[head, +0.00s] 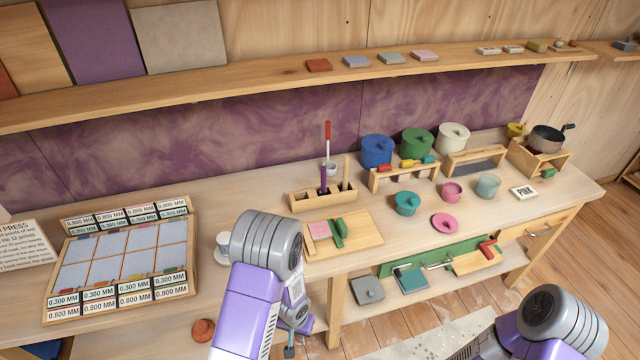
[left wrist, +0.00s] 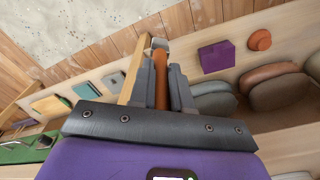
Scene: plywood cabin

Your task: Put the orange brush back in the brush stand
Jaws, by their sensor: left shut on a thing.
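The brush stand (head: 310,202) is a wooden block with dark slots on the bench. A purple brush (head: 323,178) and a pale wooden brush (head: 345,170) stand upright in it. My left gripper (head: 290,345) is low at the bench's front edge, below and in front of the stand, and mostly hidden by my own arm in the head view. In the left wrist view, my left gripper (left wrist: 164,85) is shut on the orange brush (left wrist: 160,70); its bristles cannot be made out. My right gripper is out of view.
A wooden board (head: 365,232) with pink and green blocks lies before the stand. A labelled tile rack (head: 190,260) is at left. Pots and lids fill the right. A purple box (left wrist: 216,57) shows in the left wrist view.

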